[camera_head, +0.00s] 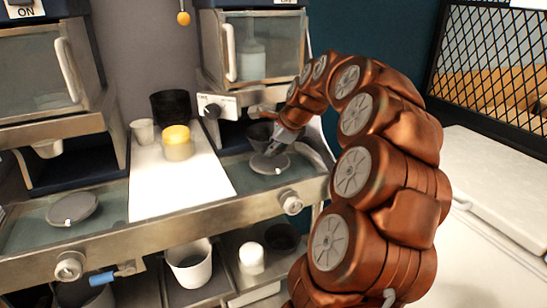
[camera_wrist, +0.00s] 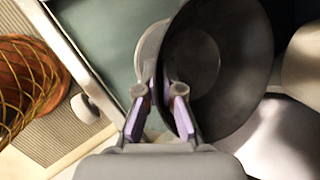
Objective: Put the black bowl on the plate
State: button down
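The black bowl (camera_head: 262,135) is at the right machine in the head view, partly hidden by my gripper (camera_head: 283,140). In the wrist view the bowl (camera_wrist: 225,70) is large and tilted, its rim running between the fingers of my gripper (camera_wrist: 159,92). The fingers appear closed on that rim. A round grey plate (camera_head: 270,164) lies on the right machine's base, just below the bowl. In the wrist view the plate's pale edge (camera_wrist: 150,45) shows behind the bowl, which hides most of it. I cannot tell whether bowl and plate touch.
A similar grey disc (camera_head: 73,208) lies on the left machine's base. Between the machines, a white board (camera_head: 180,192) holds a yellow-topped jar (camera_head: 178,143), a white cup (camera_head: 143,131) and a black container (camera_head: 170,106). A metal ledge with knobs (camera_head: 291,202) runs along the front.

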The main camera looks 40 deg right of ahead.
jog(key=shift+f+p, duration=0.4)
jog(key=shift+f, duration=1.3)
jog(key=shift+f, duration=0.15)
jog(key=c, duration=1.3)
grip_release()
jog(key=b+v, duration=0.2)
jog(key=v, duration=1)
jog(key=shift+a, duration=0.15)
